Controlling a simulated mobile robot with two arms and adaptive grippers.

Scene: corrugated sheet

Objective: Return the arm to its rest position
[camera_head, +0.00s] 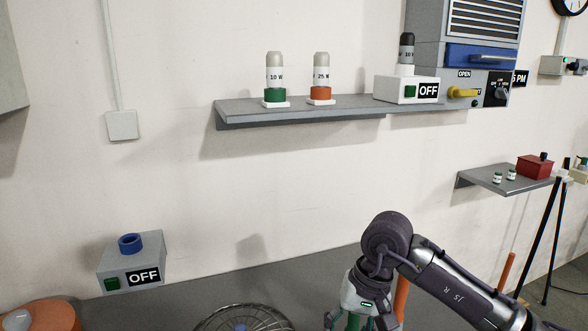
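My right arm (460,288) comes in from the lower right, dark and bent at a rounded joint. Its gripper (358,318) points down at the bottom edge, in front of the grey surface. The fingertips are cut off by the frame, so I cannot tell whether it is open or shut or holds anything. Some green shows around the fingers; I cannot tell what it belongs to. My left arm and gripper are not in view.
A grey wall shelf (340,112) carries two bulbs (275,75) (320,75) and an OFF box (407,90). Another OFF box (130,262) with a blue ring is lower left. A wire fan cage (215,318) and an orange round object (50,314) are at the bottom. A small shelf (490,182) is right.

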